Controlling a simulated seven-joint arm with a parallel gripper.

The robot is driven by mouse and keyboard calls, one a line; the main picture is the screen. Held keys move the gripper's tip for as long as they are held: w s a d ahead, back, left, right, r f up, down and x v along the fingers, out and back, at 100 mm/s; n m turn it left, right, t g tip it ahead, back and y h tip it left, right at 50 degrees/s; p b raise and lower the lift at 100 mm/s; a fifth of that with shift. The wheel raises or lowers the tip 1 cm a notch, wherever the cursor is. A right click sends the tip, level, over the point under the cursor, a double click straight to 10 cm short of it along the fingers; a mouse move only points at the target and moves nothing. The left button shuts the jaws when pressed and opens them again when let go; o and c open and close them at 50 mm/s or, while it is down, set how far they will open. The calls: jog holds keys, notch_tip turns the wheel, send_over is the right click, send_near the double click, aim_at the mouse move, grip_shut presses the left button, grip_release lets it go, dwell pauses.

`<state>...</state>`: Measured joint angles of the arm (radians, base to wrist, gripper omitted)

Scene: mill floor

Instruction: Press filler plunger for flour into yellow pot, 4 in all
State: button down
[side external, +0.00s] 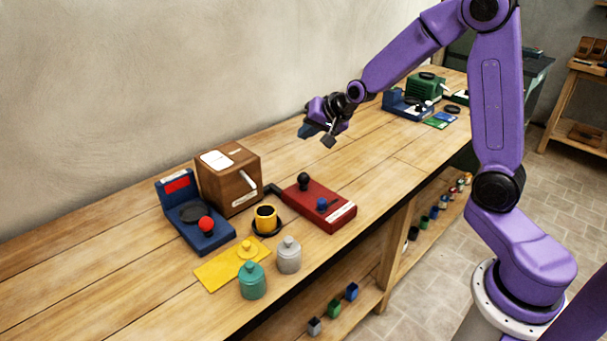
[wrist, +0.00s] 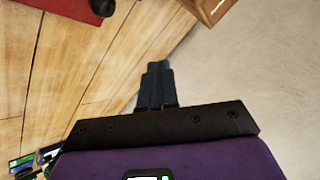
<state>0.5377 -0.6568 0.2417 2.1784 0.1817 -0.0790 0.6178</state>
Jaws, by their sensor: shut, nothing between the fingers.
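The yellow pot (side external: 265,217) stands upright on a round dark stand at the left end of a red filler (side external: 330,212). Its inside looks dark; I cannot tell how much is in it. The filler has a black-knobbed plunger (side external: 304,181), a blue button (side external: 322,203) and a white label too small to read. In the wrist view a black knob (wrist: 102,7) shows on the red body (wrist: 75,5) at the top left. My gripper (side external: 308,131) is shut and empty, above the table behind the filler and apart from it. Its closed fingers (wrist: 157,68) show in the wrist view.
A brown wooden box with a lever (side external: 230,182) and a blue device with a red ball (side external: 208,236) stand left. A yellow mat (side external: 215,272) bears a yellow lid (side external: 246,249). Green (side external: 252,281) and grey (side external: 289,256) jars stand in front. The table's middle is clear.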

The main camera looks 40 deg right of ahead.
aim_at(307, 176)
jog(key=shift+f, duration=4.4)
jog(key=shift+f, duration=0.1)
jog(key=shift+f, duration=0.35)
jog(key=shift+f, duration=0.95)
jog(key=shift+r, duration=1.35)
jog(key=shift+r, duration=2.55)
